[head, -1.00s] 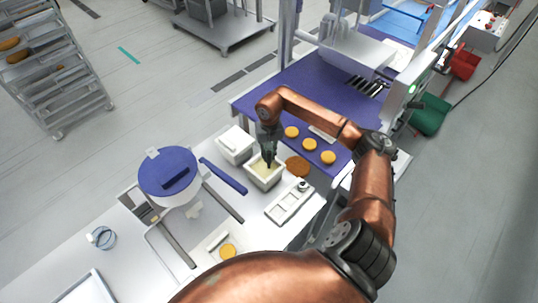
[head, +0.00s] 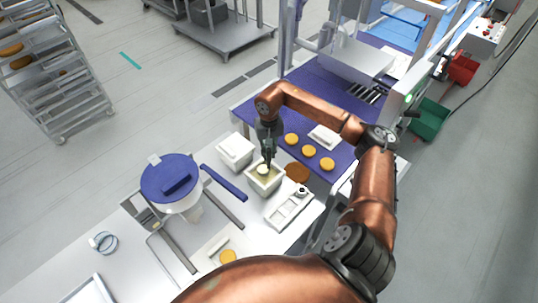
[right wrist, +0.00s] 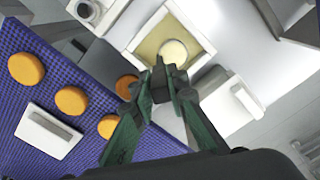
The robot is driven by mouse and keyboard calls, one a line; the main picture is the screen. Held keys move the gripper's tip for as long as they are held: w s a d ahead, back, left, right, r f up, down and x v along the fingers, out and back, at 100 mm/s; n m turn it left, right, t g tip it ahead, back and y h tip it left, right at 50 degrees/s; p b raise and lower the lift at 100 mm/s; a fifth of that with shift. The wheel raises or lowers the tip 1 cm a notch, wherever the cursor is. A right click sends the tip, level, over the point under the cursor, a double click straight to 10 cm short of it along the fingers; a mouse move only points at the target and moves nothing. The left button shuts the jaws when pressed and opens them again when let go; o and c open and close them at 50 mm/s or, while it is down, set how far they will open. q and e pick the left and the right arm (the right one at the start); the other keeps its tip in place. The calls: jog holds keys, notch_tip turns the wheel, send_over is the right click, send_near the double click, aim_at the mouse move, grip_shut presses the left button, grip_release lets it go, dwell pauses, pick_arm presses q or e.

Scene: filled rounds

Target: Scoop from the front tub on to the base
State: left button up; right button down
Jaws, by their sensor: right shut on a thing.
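The open white tub (head: 250,183) stands on the white table with pale yellow filling inside; it also shows in the right wrist view (right wrist: 203,63). My right gripper (head: 267,155) points down over it, shut on a dark, slim tool, likely the scoop's handle (right wrist: 160,82). A pale round lump (right wrist: 173,52) shows inside the tub below the fingers; whether it sits in a scoop bowl I cannot tell. A golden round base (head: 228,256) lies at the table's near side. A darker brown round (head: 298,172) lies right of the tub. My left gripper is not in view.
A lidded white tub (head: 235,150) stands behind the open one. A white tray (head: 288,209) lies in front to the right. Several golden rounds (head: 308,151) lie on the blue belt (head: 262,112) behind.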

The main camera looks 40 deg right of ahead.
aim_at(269, 150)
jog(key=shift+r+p, duration=0.55)
jog(key=shift+r, duration=1.2)
